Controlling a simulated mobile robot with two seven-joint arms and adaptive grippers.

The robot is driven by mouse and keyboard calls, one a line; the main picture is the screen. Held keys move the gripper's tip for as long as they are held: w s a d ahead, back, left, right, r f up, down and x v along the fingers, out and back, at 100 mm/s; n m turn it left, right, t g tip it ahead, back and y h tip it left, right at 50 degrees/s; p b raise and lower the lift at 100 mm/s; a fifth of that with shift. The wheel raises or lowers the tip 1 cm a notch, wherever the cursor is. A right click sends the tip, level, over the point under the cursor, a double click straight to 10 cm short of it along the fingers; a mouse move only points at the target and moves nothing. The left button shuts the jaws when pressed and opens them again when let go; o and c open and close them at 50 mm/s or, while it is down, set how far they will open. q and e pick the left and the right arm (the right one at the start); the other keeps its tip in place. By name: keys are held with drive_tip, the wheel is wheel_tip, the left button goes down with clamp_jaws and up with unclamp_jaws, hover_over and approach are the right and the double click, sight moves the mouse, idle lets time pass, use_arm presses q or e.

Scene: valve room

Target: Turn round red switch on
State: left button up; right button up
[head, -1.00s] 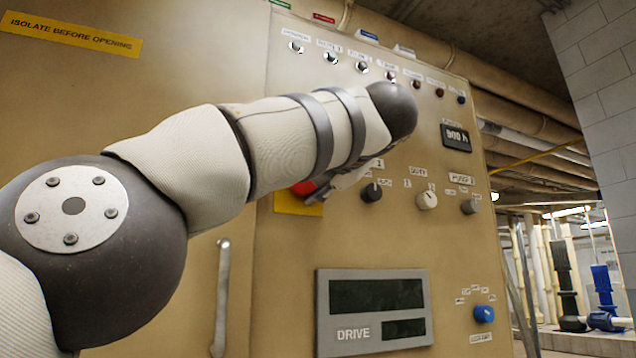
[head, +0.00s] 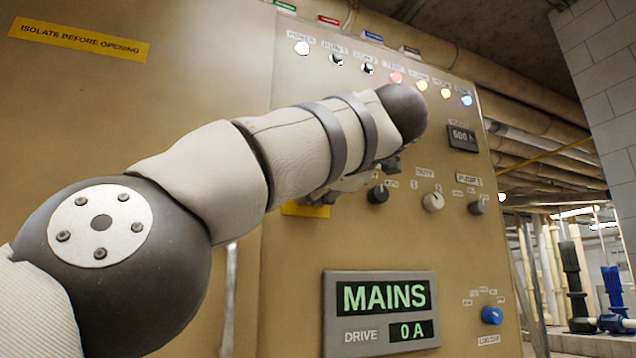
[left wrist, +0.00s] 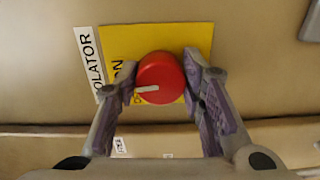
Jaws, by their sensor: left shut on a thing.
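The round red switch (left wrist: 160,78) is on a yellow plate (left wrist: 117,42) beside an "ISOLATOR" label. Its white pointer line points left in the left wrist view, towards the side where the letters "ON" show. My left gripper (left wrist: 160,75) has a finger on each side of the switch and is shut on it. In the head view my left arm hides the switch; only a bit of the yellow plate (head: 305,209) and part of the gripper show below the arm. My right gripper is not in view.
The tan panel has a lit display (head: 382,310) reading "MAINS" and "0 A". Lamps (head: 396,78) glow along its top. Black and white knobs (head: 433,202) and a blue knob (head: 492,315) sit to the right. A door handle (head: 231,300) is at lower left.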

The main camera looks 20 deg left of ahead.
use_arm(q)
drive_tip(key=shift+m, duration=0.6)
drive_tip(key=shift+r, duration=0.1)
drive_tip(key=o, duration=1.1)
drive_tip(key=shift+a, duration=0.1)
drive_tip(key=shift+o, duration=0.2)
drive_tip(key=shift+m, duration=0.3)
drive_tip(key=v, duration=1.2)
drive_tip(key=shift+w, duration=0.1)
